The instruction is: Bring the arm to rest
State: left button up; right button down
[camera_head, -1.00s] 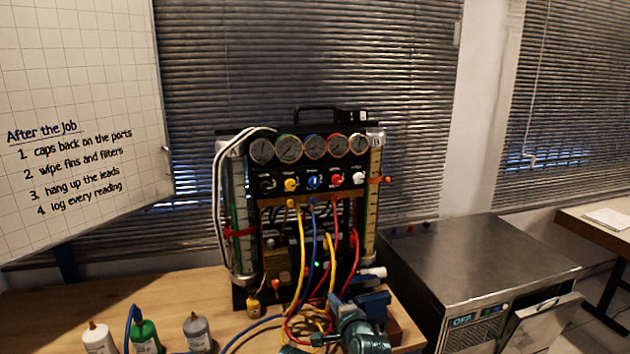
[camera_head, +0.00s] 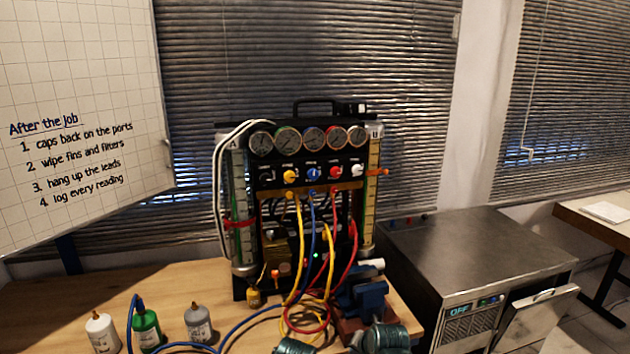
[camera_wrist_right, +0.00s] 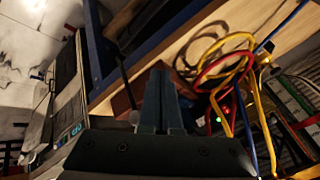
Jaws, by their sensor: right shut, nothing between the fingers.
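My right gripper (camera_wrist_right: 160,102) shows in the right wrist view, its two dark fingers shut together with nothing between them. Beyond the fingers are the bench edge and looped yellow and red hoses (camera_wrist_right: 232,72); the fingers look apart from the hoses, though the gap is hard to judge. In the head view, teal rounded parts of my arm (camera_head: 386,338) show at the bottom edge, in front of the vise. The right gripper's fingers cannot be made out there. My left gripper is not in view.
The gauge rig (camera_head: 312,190) stands on the wooden bench (camera_head: 180,283) with hoses hanging in front. A blue vise (camera_head: 368,298) sits at its lower right. Several bottles (camera_head: 146,330) stand at front left. A steel machine (camera_head: 470,250), its display reading OFF, is at right.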

jog(key=s+d+f+n+g+h, duration=0.1)
jog(key=s+d+f+n+g, duration=0.15)
jog(key=s, duration=0.25)
jog(key=s+d+f+n+g+h, duration=0.1)
jog(key=s+d+f+n+g, duration=0.1)
jog(key=s+d+n+g, duration=0.3)
jog(key=s+a+r+n+h, duration=0.1)
jog(key=s+a, duration=0.5)
jog(key=a, duration=0.6)
jog(key=shift+s+n, duration=0.2)
jog(key=shift+n, duration=0.35)
